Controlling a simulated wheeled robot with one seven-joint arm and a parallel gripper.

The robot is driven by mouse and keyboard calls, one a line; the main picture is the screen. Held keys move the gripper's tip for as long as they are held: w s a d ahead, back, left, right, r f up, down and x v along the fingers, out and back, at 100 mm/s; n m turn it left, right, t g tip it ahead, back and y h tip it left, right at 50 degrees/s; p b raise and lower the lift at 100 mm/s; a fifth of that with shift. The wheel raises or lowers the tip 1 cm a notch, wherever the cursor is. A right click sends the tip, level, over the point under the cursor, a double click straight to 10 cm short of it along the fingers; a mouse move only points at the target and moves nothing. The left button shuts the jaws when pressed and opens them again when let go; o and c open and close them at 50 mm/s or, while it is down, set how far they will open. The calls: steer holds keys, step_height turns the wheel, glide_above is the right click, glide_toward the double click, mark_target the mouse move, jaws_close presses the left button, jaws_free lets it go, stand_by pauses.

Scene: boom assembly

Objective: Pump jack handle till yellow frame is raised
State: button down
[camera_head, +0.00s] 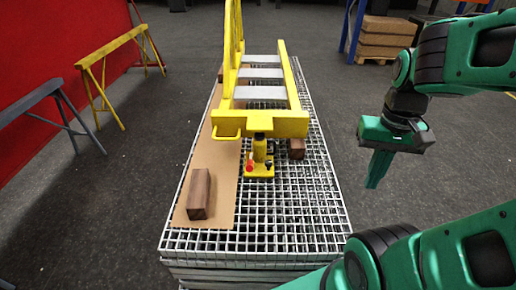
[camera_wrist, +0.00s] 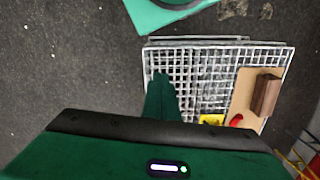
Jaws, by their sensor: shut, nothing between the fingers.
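The yellow frame (camera_head: 262,122) lies along the stack of grating in the head view, its near crossbeam above the jack. The small yellow jack (camera_head: 259,172) stands on the grating under the near end, with a red part at its left. The jack (camera_wrist: 211,119) also shows partly in the wrist view, with the red part beside it. A separate jack handle cannot be made out. My gripper (camera_head: 376,172) is shut and empty, pointing down in the air to the right of the grating, apart from the jack. The gripper fingers (camera_wrist: 162,97) also show in the wrist view.
The metal grating stack (camera_head: 310,215) carries a cardboard sheet (camera_head: 222,163) and a brown wooden block (camera_head: 199,194). Another block (camera_head: 296,149) sits right of the jack. Yellow (camera_head: 103,75) and grey (camera_head: 62,112) trestles stand at left.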

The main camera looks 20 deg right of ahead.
steer(key=w+a+r+n, duration=0.1)
steer(key=w, duration=0.8)
steer(key=w+a+r, duration=0.1)
steer(key=w+a, duration=0.1)
steer(key=w, duration=0.6)
steer(key=w+a+f, duration=0.2)
steer(key=w+a, duration=0.4)
steer(key=w, duration=0.3)
steer(key=w+a+f+n+t, duration=0.1)
steer(key=w+a+f, duration=0.2)
steer(key=w+a, duration=0.4)
steer(key=shift+w+t, duration=0.3)
steer(key=shift+w, duration=0.85)
steer(key=shift+f, duration=0.1)
